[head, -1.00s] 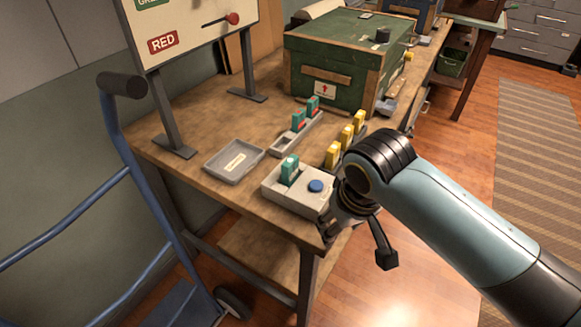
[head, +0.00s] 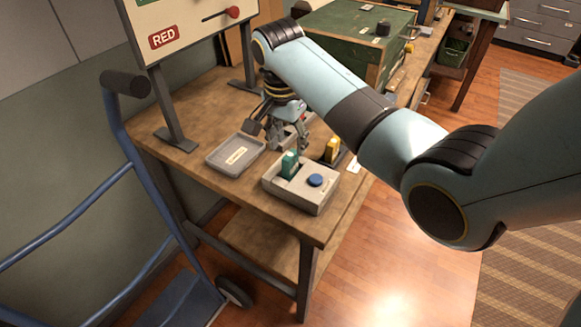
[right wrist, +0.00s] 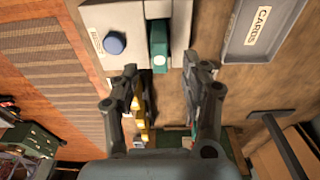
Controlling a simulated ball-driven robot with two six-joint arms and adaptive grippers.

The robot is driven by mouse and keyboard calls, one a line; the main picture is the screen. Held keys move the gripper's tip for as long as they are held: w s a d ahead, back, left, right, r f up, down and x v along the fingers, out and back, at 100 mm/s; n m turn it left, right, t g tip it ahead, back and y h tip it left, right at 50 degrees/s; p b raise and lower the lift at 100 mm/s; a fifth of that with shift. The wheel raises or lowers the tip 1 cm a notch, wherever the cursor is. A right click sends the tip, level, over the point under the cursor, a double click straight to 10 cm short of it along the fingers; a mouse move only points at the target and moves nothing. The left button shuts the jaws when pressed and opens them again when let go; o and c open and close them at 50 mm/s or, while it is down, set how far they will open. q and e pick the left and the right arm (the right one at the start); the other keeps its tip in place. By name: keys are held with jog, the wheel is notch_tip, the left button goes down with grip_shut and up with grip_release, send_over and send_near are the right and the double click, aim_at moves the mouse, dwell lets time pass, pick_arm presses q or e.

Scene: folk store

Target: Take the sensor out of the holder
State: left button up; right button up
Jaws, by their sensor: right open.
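The teal sensor (head: 290,164) stands upright in the pale grey holder (head: 289,195), which has a round blue button (head: 315,180), near the table's front corner. In the right wrist view the sensor (right wrist: 158,45) shows between and beyond my fingertips, with the holder (right wrist: 112,15) around it. My right gripper (head: 287,146) points down over the table just behind the holder, open and empty. It also shows in the right wrist view (right wrist: 160,70). It appears apart from the sensor. My left gripper is not in view.
A grey tray (head: 212,157) labelled for cards lies left of the holder. A yellow piece (head: 332,150) stands behind it at right; my arm hides others. A green crate (head: 345,32) and a sign board (head: 190,25) stand farther back. A blue hand truck (head: 150,190) is at left.

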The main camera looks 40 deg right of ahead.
aim_at(290, 155)
jog(key=f, duration=0.6)
jog(key=shift+w+d+f, duration=0.1)
jog(key=shift+d+f, duration=0.2)
grip_shut()
